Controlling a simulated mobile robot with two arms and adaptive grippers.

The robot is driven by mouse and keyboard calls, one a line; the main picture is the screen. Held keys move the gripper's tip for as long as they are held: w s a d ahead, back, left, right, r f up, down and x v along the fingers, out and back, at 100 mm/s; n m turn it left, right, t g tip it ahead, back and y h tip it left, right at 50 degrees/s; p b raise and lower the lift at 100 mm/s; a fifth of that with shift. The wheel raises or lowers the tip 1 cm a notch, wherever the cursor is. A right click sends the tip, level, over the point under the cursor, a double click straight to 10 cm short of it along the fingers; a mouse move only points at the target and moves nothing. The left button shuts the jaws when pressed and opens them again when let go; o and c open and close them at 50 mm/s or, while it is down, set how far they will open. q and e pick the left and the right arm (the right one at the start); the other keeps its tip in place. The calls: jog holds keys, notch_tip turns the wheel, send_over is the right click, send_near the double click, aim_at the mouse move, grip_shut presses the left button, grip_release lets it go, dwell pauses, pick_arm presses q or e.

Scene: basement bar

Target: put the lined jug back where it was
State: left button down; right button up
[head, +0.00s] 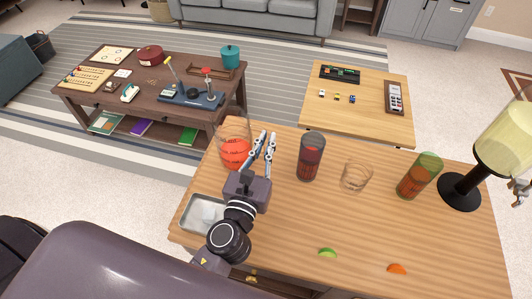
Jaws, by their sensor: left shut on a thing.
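A clear, wide glass jug (233,153) with red-orange liquid in its lower part stands at the far left of the wooden bar table (300,222). It looks upright, with faint marks on its side. My left gripper (265,146) is at the jug's right side, its fingers close together and shut on it, seemingly at the handle. The fingers and wrist hide that side, and I cannot tell whether the jug's base touches the table. My right gripper is not in view.
Right of the jug stand a tall dark-red glass (310,160), an empty short tumbler (356,177), an orange-green glass (419,177) and a drink dispenser (507,140). A metal tray (187,222) lies at front left. Lime (327,253) and orange (397,269) wedges lie in front.

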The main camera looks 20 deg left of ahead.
pick_arm(q)
notch_tip(320, 180, down, 3)
jog(key=shift+r+b, duration=0.1)
jog(key=shift+b, duration=0.55)
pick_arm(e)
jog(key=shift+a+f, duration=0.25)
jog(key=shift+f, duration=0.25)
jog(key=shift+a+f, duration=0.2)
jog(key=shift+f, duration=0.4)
pick_arm(q)
jog(key=c, duration=2.5)
grip_release()
jog(key=shift+f, duration=0.3)
jog(key=o, duration=0.4)
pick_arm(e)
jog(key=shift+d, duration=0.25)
